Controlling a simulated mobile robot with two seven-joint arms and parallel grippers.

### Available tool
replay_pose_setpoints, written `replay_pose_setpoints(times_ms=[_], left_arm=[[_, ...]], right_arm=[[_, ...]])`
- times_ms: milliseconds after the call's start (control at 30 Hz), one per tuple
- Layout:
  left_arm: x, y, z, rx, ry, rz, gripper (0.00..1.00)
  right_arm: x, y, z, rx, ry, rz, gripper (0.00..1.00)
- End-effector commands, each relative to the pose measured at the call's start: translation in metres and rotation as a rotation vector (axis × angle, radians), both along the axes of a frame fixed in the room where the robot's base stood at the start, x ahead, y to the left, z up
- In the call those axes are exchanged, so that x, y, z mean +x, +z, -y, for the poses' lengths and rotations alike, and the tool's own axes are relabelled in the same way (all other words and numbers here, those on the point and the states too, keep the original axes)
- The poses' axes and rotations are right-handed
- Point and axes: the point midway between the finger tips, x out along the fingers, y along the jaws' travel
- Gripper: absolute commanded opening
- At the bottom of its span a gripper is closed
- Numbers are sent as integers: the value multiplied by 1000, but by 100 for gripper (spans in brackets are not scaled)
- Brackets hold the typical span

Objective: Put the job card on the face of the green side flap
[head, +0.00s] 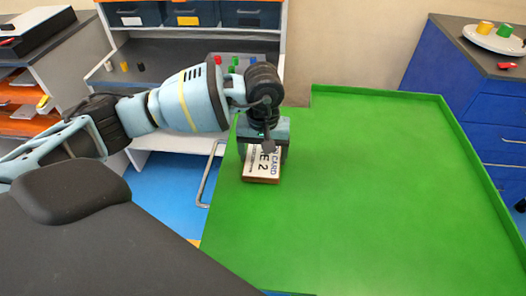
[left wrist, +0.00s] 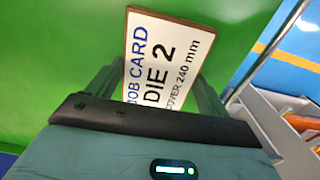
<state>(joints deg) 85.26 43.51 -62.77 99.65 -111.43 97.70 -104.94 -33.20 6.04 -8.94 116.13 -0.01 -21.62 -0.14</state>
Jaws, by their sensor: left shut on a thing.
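The job card (head: 261,170) is a white plate with a brown edge and printed text, "JOB CARD", "DIE 2". My left gripper (head: 264,154) is shut on it, over the left part of a large green surface (head: 385,190) that I take for the side flap. In the left wrist view the card (left wrist: 162,62) sits between the two fingers, its printed face towards the camera and green behind it. I cannot tell whether the card touches the green surface. My right gripper is not in view.
The green surface has a raised rim (head: 470,145) at the back and right. A metal handle (head: 208,175) stands by its left edge. Grey shelving with drawers (head: 195,15) is behind, and a blue cabinet (head: 470,100) at right. Most of the green surface is clear.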

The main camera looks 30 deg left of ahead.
Motion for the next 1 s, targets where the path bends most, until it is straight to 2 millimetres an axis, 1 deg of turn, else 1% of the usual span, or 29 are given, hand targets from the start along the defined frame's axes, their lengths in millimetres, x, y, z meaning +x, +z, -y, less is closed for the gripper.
replay_pose_setpoints(times_ms=[133,267,300,433,667,767,867,967,1000], left_arm=[[0,0,0,-1,0,0,55],[0,-3,0,0,0,-1,55],[0,-3,0,0,0,-1,83],[0,-2,0,0,0,0,100],[0,-1,0,0,0,0,100],[1,4,0,0,0,1,100],[1,16,1,-2,-1,3,100],[1,34,1,-1,0,4,100],[1,42,1,-1,0,5,100]], right_arm=[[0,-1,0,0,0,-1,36],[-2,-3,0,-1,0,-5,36],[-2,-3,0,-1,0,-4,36],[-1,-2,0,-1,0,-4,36],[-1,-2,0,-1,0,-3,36],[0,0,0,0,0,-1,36],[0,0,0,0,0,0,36],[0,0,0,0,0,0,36],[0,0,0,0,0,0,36]])
